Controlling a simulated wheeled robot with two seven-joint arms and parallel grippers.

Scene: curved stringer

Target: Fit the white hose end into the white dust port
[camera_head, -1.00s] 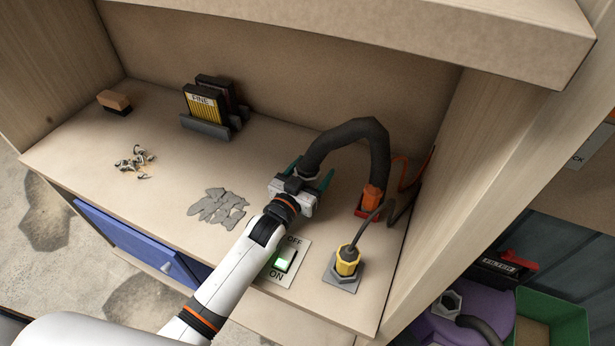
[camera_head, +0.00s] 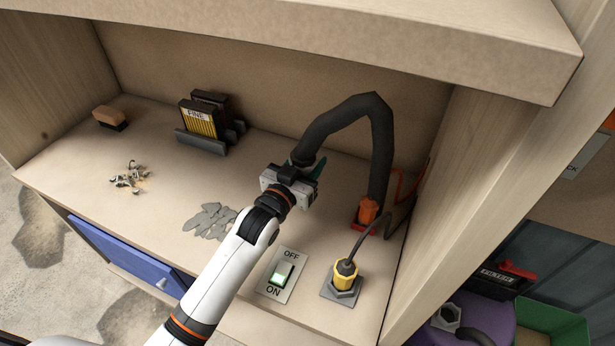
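A thick black hose (camera_head: 345,118) arches up from an orange fitting (camera_head: 367,211) at the right of the workbench and comes down to my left gripper (camera_head: 309,168). The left gripper's teal fingers are around the hose's free end and look shut on it. The white hose end itself is hidden behind the gripper. A pale hexagonal port (camera_head: 446,316) shows at the lower right by a purple body; I cannot tell whether it is the white dust port. My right gripper is not in view.
A yellow plug (camera_head: 345,274) with a dark cable and a lit ON/OFF switch (camera_head: 282,275) are at the bench front. Grey flakes (camera_head: 210,220), metal scraps (camera_head: 129,178), a sanding block (camera_head: 109,118) and a rack (camera_head: 205,137) lie left. A shelf overhangs; a side panel stands right.

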